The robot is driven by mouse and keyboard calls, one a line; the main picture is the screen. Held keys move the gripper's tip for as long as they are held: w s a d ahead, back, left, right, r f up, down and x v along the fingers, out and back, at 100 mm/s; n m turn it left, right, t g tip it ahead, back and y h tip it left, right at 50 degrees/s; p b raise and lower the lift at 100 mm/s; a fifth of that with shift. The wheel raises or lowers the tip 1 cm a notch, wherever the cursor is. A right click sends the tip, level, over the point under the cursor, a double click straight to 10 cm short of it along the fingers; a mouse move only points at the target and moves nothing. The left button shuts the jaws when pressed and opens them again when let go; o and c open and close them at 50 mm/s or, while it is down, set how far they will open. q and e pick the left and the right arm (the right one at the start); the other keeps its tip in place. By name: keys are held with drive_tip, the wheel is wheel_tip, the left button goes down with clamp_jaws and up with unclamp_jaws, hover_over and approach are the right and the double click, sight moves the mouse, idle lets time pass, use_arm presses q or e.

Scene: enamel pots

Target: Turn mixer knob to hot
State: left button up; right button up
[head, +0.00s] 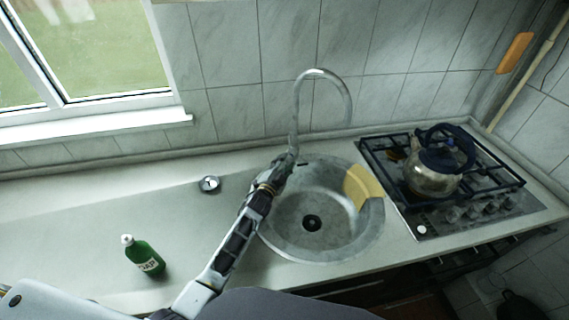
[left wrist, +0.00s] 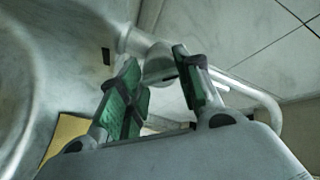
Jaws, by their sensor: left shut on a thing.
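The mixer tap (head: 296,115) rises behind the round sink, its curved spout arching over toward the right. My left gripper (head: 286,162) reaches the tap's base from the front. In the left wrist view, the green-padded fingers of my left gripper (left wrist: 158,75) stand on either side of the grey metal mixer knob (left wrist: 160,60) and are shut on it. In the head view the gripper hides the knob, so its turn angle cannot be told. My right gripper is not in view.
The round metal sink (head: 335,240) has a yellow cloth-like piece (head: 362,184) at its right rim. A kettle (head: 435,175) stands on the gas hob (head: 400,205) at right. A green soap bottle (head: 146,257) and a small round drain-like piece (head: 209,184) are on the left counter, otherwise clear.

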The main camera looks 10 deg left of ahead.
use_arm(q)
drive_tip(key=shift+f, duration=0.1)
idle(0.3)
drive_tip(key=o, duration=1.1)
drive_tip(key=shift+c, duration=0.2)
drive_tip(key=v, duration=1.2)
drive_tip(key=shift+s, duration=0.15)
idle(0.5)
